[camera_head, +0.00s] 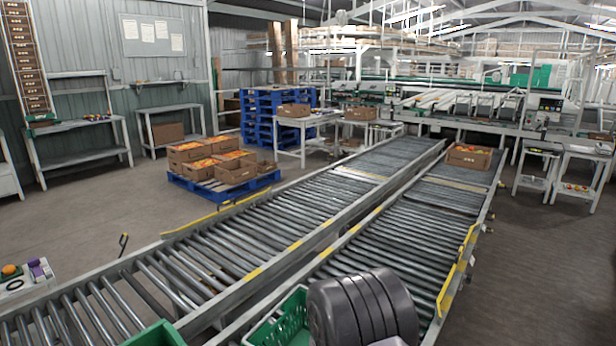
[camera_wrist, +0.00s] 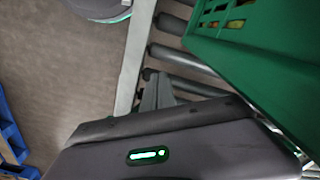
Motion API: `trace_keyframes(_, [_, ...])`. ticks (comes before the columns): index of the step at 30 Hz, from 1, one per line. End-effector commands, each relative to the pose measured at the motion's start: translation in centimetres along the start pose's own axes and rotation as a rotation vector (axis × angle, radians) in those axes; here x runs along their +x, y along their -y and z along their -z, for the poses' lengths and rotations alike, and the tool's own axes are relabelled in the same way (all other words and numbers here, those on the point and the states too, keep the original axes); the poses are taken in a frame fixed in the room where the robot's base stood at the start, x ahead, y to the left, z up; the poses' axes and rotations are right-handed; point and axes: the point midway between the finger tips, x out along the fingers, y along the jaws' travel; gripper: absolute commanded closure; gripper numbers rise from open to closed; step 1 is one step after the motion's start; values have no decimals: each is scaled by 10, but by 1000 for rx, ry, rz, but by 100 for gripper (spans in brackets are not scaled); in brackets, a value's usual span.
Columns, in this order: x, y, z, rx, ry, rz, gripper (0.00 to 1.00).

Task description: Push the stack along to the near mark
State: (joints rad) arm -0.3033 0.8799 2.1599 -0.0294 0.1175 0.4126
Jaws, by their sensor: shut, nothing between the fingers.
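A green slotted crate (camera_head: 283,322) shows at the bottom of the head view, on the right roller conveyor, partly hidden behind my dark grey arm. Part of another green crate (camera_head: 155,336) shows at the bottom edge to its left. I cannot tell how these stack. In the wrist view a green crate wall (camera_wrist: 262,50) fills the upper right, with yellowish things showing through its slots. My gripper (camera_wrist: 158,90) is shut and empty, left of and apart from that wall in the picture. Yellow marks (camera_head: 254,274) lie on the conveyor rail; which is the near mark is unclear.
Two roller conveyors run away from me, with yellow guards (camera_head: 455,275) along the outer sides. A carton of tomatoes (camera_head: 469,156) sits far along the right one. A blue pallet (camera_head: 225,190) with several cartons stands left. The rollers between are clear.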

Motion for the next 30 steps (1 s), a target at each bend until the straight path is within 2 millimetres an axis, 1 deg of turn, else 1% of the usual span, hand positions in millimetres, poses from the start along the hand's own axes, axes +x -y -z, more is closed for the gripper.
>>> trace_keyframes(5, [0,-1,3,0,0,0,100])
trace_keyframes(30, [0,-14,32,0,0,0,100])
